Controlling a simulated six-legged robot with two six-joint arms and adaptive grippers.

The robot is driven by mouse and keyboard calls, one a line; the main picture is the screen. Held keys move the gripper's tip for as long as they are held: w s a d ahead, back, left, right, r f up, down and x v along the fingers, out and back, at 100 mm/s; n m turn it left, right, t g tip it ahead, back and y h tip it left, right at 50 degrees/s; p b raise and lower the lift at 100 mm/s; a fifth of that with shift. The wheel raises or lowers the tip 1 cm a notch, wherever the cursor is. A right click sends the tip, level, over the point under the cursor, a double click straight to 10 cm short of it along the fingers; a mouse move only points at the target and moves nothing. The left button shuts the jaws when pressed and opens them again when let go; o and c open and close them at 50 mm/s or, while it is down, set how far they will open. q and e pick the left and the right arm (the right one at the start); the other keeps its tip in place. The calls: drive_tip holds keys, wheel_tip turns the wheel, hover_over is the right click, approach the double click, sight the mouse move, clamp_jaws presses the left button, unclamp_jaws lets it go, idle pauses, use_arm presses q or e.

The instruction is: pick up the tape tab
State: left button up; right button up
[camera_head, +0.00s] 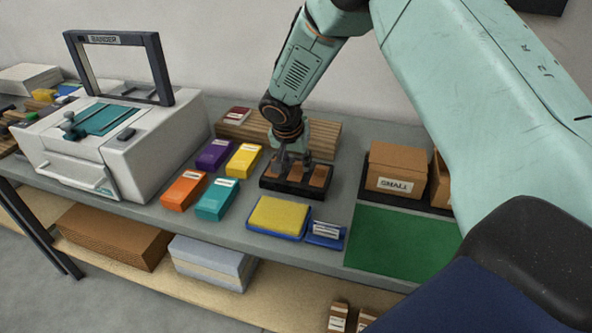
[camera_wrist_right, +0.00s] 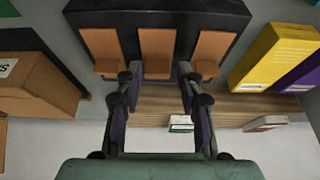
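Three brown tape tabs stand in a row in a black holder (camera_head: 290,188), which also shows in the wrist view (camera_wrist_right: 225,12). In the wrist view they are the left tab (camera_wrist_right: 103,48), the middle tab (camera_wrist_right: 156,45) and the right tab (camera_wrist_right: 213,45). My right gripper (camera_head: 293,158) is over the holder, pointing down. In the wrist view its two fingers (camera_wrist_right: 160,72) are apart, one on each side of the middle tab's near end. Whether they touch it I cannot tell. My left gripper is not in view.
Purple (camera_head: 214,154), yellow (camera_head: 244,160), orange (camera_head: 184,190) and teal (camera_head: 217,198) boxes lie left of the holder. A stack of brown boards (camera_head: 325,135) is behind it. A yellow pad in a blue tray (camera_head: 278,217) is in front. A cardboard box (camera_head: 396,168) and green mat (camera_head: 400,242) are right.

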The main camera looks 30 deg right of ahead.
drive_tip(key=shift+d+f, duration=0.15)
drive_tip(key=shift+f, duration=0.2)
drive_tip(key=shift+d, duration=0.2)
drive_tip(key=shift+s, duration=0.1)
drive_tip(key=shift+c, duration=0.8)
drive_tip(key=shift+a, duration=0.2)
drive_tip(key=c, duration=0.3)
drive_tip(key=shift+d, duration=0.1)
drive_tip(key=shift+c, duration=0.3)
